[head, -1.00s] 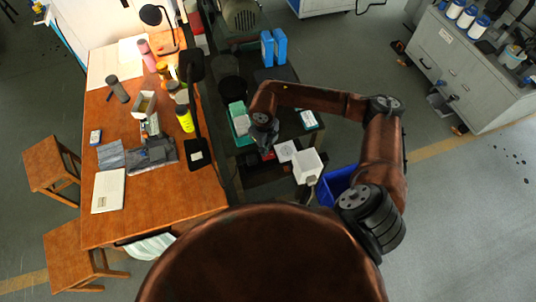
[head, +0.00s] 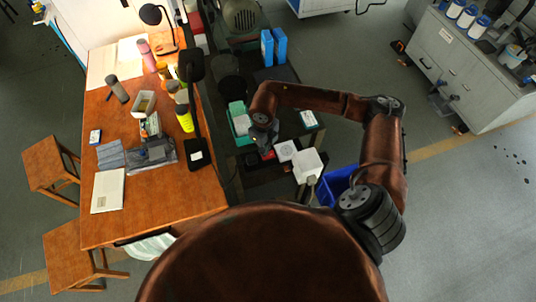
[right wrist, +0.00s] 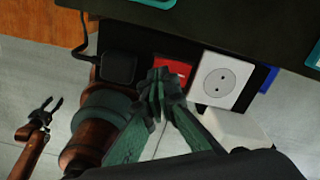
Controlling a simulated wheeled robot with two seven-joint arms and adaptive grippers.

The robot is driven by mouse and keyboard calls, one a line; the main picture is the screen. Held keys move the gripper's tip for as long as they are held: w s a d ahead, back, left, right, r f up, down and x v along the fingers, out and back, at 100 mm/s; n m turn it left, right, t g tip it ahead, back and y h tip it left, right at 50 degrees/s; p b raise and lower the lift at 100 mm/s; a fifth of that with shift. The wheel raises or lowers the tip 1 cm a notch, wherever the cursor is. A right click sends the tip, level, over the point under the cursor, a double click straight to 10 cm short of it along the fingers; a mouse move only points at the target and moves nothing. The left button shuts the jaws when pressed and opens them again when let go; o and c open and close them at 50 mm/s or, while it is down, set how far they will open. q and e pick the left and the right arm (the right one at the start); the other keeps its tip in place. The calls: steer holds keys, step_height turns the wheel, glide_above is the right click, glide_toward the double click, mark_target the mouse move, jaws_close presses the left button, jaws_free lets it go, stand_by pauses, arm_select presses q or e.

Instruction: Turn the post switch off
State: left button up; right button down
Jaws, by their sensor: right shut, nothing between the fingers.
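The post switch seems to be the red part (right wrist: 172,70) in the right wrist view, set between a black block and a white socket plate (right wrist: 222,80). In the head view a bit of red (head: 269,155) shows just below my right gripper (head: 266,147). In the right wrist view the right gripper (right wrist: 160,92) is shut and empty, its fingertips in front of the red part's lower edge and hiding some of it. I cannot tell whether they touch or which way the switch is set. My left gripper (right wrist: 46,106) shows at the left of that view, open and empty.
A white box (head: 307,166) and a blue bin (head: 337,184) stand right of the switch. A green tray (head: 239,121) lies on the dark bench beside my right gripper. The wooden table (head: 150,207) with bottles and papers is at the left.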

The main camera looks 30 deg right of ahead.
steer(key=shift+f+b, duration=0.7)
steer(key=shift+f, duration=0.15)
stand_by(0.4)
steer(key=shift+r+p, duration=1.6)
steer(key=shift+r, duration=1.95)
